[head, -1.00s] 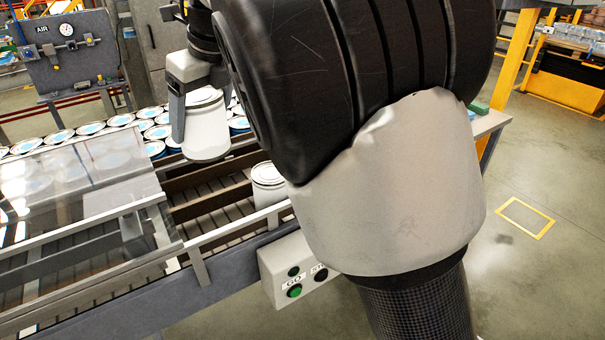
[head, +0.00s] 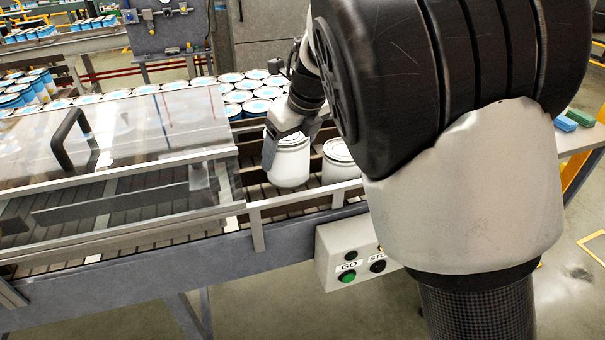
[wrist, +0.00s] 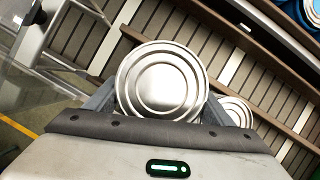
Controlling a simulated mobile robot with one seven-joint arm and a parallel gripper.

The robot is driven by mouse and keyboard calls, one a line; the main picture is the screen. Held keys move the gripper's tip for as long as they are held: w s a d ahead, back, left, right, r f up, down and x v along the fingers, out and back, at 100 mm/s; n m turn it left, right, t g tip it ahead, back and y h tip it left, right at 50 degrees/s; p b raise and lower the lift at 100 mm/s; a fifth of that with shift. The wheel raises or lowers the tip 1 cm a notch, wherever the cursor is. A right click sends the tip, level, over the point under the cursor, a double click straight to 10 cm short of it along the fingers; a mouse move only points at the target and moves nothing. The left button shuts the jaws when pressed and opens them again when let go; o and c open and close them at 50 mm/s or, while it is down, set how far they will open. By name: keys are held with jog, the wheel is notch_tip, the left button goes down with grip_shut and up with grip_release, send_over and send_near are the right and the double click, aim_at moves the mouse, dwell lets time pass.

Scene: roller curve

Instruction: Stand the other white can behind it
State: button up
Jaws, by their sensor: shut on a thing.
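My gripper (head: 287,140) is shut on a white can (head: 289,165), its fingers on either side of it. The can is held upright over the slatted conveyor lane, left of a second white can (head: 340,162). In the wrist view the silver lid of the held can (wrist: 162,82) fills the space between the fingers. The second can (wrist: 236,111) shows partly behind my gripper at the right there. In the head view my arm hides what lies right of the second can. I cannot tell whether the held can touches the slats.
A clear guard with a black handle (head: 72,138) covers the lane at left. A metal rail (head: 300,198) runs along the near edge, above a GO/STOP box (head: 352,258).

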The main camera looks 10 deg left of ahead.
notch_tip(320, 180, down, 7)
jog(key=shift+r+b, duration=0.1)
jog(key=shift+b, duration=0.3)
jog(key=o, duration=1.2)
